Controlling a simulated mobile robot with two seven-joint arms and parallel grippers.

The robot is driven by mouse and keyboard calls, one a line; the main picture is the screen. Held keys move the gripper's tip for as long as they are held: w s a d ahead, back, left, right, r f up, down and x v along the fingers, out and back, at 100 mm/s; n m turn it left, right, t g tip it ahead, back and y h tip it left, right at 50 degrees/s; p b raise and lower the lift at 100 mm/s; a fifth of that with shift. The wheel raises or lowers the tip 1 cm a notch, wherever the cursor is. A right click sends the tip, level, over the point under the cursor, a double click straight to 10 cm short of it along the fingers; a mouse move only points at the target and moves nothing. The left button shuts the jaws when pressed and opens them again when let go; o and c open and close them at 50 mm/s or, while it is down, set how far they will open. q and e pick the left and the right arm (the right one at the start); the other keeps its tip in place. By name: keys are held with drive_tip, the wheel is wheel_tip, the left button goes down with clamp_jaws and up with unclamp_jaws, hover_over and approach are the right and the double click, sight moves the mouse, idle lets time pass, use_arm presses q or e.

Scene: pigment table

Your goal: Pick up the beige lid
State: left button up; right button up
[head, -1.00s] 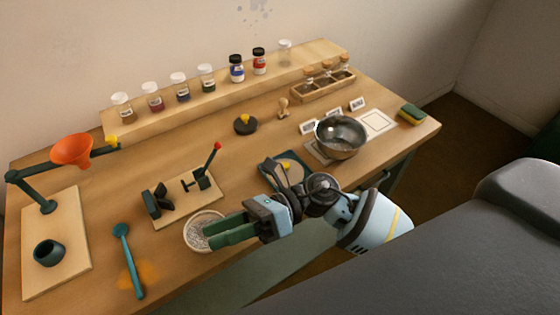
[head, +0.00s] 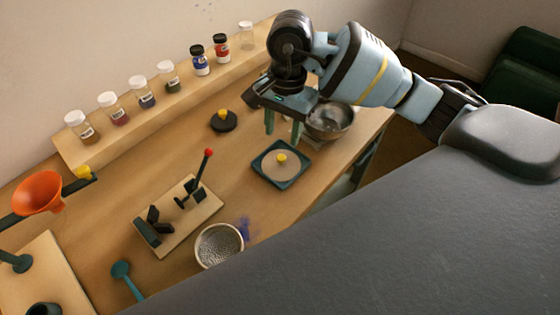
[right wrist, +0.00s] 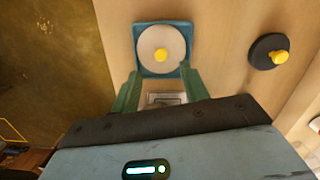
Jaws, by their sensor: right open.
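The beige lid (head: 271,173) is a flat round disc with a yellow knob. It lies in a teal square tray (head: 262,180) on the wooden table, and it also shows in the right wrist view (right wrist: 150,40). My right gripper (head: 283,129) is open and empty, with its green fingers pointing down, above and behind the tray in the head view. In the right wrist view the fingertips (right wrist: 160,76) lie at the tray's near edge, one on each side, apart from the knob. My left gripper is not in view.
A dark lid with a yellow knob (head: 223,121) lies left of the tray. A metal bowl (head: 330,121) stands right of the fingers. A white bowl (head: 219,246) and a board with a red-knobbed lever (head: 200,210) stand nearer. Jars (head: 142,92) line the back shelf.

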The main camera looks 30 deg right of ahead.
sight(281, 157)
drive_tip(key=shift+a+f, duration=0.2)
drive_tip(key=shift+f, duration=1.1)
wheel_tip(281, 157, down, 4)
drive_tip(key=shift+d+f+p, duration=0.1)
drive_tip(key=shift+f+p, duration=0.05)
drive_tip(key=shift+p, duration=0.2)
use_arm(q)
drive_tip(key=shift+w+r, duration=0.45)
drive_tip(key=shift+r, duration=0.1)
use_arm(e)
drive_tip(key=shift+f, duration=0.45)
clamp_jaws()
drive_tip(key=shift+r, duration=0.1)
